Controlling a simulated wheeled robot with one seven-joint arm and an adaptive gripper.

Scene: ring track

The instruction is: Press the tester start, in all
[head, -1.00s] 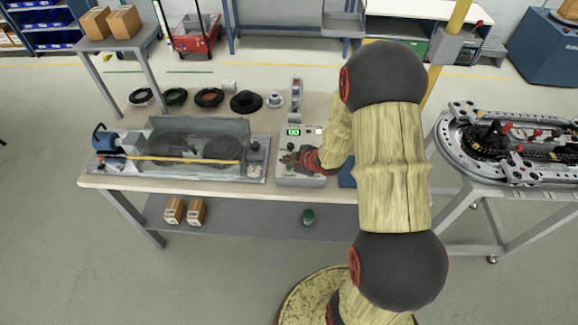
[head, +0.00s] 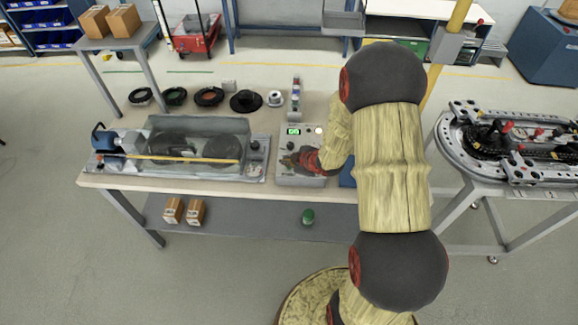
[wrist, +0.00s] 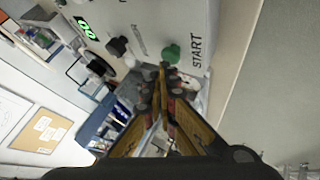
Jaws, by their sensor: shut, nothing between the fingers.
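The tester (head: 288,143) is a pale grey box on the workbench with a lit green display, which also shows in the wrist view (wrist: 84,27). Its green start button (wrist: 172,54) sits beside the word START in the wrist view. My gripper (wrist: 164,70) is shut and empty, its fingertips right by the green button. I cannot tell whether they touch it. In the head view my gripper (head: 287,162) is low over the tester's front part, and it hides the button there.
A clear-covered machine (head: 170,150) stands left of my gripper on the bench. A dark knob (wrist: 117,46) is on the tester panel. Rings and discs (head: 209,97) lie along the bench's back. The ring track (head: 465,150) is on the right.

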